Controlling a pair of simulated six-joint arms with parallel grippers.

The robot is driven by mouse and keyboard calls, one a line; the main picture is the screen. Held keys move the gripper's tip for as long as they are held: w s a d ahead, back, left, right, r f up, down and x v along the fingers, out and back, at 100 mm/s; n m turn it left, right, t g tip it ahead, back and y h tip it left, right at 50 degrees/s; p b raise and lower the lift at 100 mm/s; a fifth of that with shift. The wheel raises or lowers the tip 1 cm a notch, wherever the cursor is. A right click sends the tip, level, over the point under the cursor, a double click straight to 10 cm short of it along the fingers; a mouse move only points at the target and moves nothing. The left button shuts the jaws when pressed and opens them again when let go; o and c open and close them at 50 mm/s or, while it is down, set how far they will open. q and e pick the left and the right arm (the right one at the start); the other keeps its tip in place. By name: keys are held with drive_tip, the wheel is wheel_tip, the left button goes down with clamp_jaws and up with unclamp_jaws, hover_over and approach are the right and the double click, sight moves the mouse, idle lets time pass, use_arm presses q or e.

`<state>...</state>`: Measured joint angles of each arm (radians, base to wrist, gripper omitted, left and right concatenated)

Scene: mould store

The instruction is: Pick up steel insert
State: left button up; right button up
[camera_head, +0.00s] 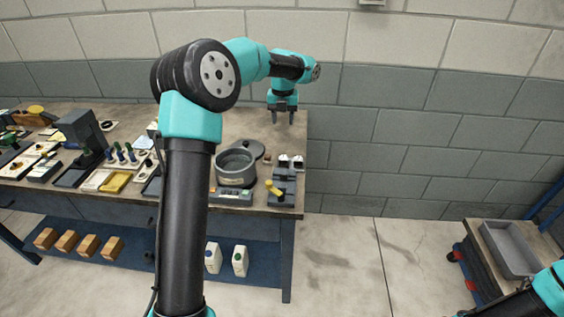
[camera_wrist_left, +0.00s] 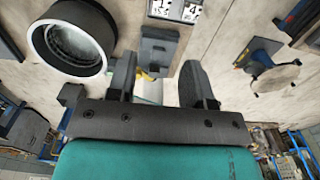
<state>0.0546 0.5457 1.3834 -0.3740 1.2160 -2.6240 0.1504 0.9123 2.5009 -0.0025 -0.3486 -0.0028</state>
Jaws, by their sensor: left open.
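My left gripper (camera_head: 283,119) points down over the back right end of the workbench, open and empty. In the left wrist view its two fingers (camera_wrist_left: 160,82) stand apart with a gap between them. I cannot tell surely which thing is the steel insert. A grey vise-like block with a yellow handle (camera_head: 283,186) stands at the bench's front right corner. A grey block, likely the same one, shows beyond the fingers in the left wrist view (camera_wrist_left: 158,45). My right gripper is out of view.
A round grey pot (camera_head: 236,168) stands left of the block, and shows in the left wrist view (camera_wrist_left: 72,42). Two small number cards (camera_head: 291,161) lie behind the block. Tools crowd the bench's left. A grey tray (camera_head: 508,248) sits on a cart at right. The bench's back right is clear.

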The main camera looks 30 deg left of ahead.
use_arm(q)
approach(283, 158)
wheel_tip(283, 158, down, 5)
drive_tip(key=shift+w+a+f, duration=0.1)
idle(0.3)
drive_tip(key=shift+f, duration=2.6)
drive_tip(key=c, duration=0.8)
